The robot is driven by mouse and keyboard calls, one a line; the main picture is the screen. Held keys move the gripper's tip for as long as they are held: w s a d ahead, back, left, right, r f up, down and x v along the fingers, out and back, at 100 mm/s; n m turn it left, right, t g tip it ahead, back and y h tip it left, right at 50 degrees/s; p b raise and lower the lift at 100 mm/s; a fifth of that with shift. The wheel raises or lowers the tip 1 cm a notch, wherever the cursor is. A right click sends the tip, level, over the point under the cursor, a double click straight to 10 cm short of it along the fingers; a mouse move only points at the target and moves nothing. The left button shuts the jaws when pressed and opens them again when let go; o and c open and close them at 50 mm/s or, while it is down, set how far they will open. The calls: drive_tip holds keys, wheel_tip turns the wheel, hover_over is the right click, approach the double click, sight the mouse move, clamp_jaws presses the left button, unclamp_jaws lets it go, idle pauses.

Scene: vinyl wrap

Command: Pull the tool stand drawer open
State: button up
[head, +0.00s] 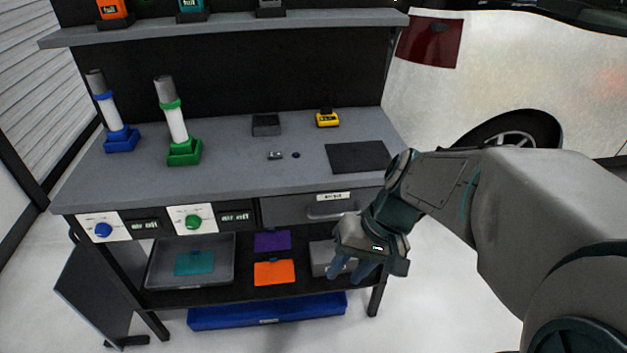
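The tool stand (225,178) is a grey workbench with a dark back panel. Its drawer (285,210) is at the right of the front edge, with a small white label and a grey bar handle (326,210). The drawer front looks flush with the bench, so it appears closed. My gripper (348,271) is in front of the stand, lower than the handle and a little to its right in the picture. Its two bluish fingers point down and stand apart with nothing seen between them. My wrist covers the drawer's right end. I see no contact with the handle.
Left of the drawer are panels with a blue knob (103,230) and a green knob (193,222). The lower shelf holds a grey tray (153,277), an orange piece (274,272) and a grey box (322,258). A white car (505,70) stands behind right.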

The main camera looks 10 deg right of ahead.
drive_tip(key=w+a+f+m+y+b, duration=0.1)
drive_tip(key=w+a+f+y+b, duration=0.1)
drive_tip(key=w+f+y+b, duration=0.45)
drive_tip(key=m+t+y+b, duration=0.3)
drive_tip(key=m+t+b, duration=0.2)
drive_tip(key=t+b, duration=0.9)
approach(331, 215)
drive_tip(key=b+x, duration=0.1)
drive_tip(key=x, duration=0.9)
drive_tip(key=shift+w+f+b, duration=0.2)
drive_tip(key=shift+b, duration=0.2)
clamp_jaws()
